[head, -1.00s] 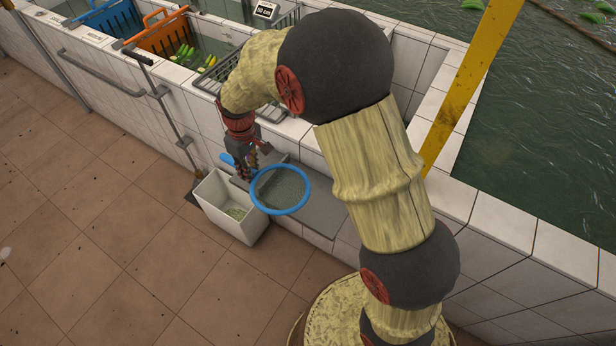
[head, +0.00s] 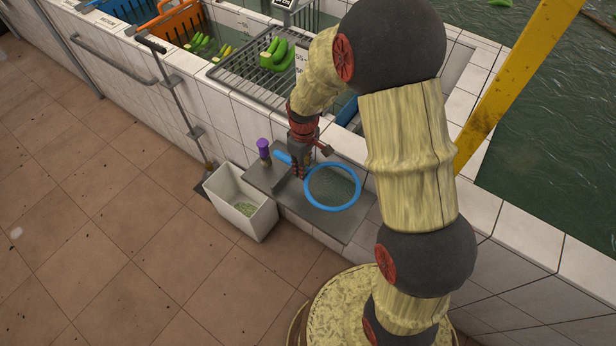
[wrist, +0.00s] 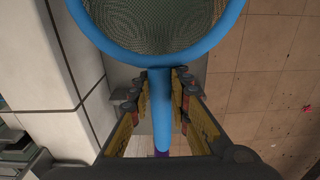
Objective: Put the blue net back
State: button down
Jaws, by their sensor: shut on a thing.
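The blue net (head: 332,187) has a round blue rim, dark mesh and a blue handle. My gripper (head: 299,168) is shut on its handle, with the hoop to the right of the fingers in the head view. The net is over a grey shelf (head: 325,217) on the side of the tiled wall; I cannot tell whether it touches the shelf. In the wrist view the handle (wrist: 160,110) runs between the fingers of my gripper (wrist: 160,95), and the hoop (wrist: 160,52) fills the top.
A white bin (head: 240,203) with pale bits inside is on the floor beside the shelf. A grey rack (head: 245,70) with green fruit sits above the wall. A yellow post (head: 520,80) rises at right.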

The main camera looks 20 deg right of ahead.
aim_at(308, 176)
jog(key=shift+s+d+f, duration=0.15)
jog(key=shift+d+f, duration=0.45)
jog(key=shift+f, duration=0.15)
jog(key=shift+d+f+b, duration=0.1)
jog(key=shift+f+b, duration=0.5)
jog(key=shift+f, duration=1.1)
jog(key=c, duration=1.7)
grip_release()
jog(key=shift+o, duration=0.2)
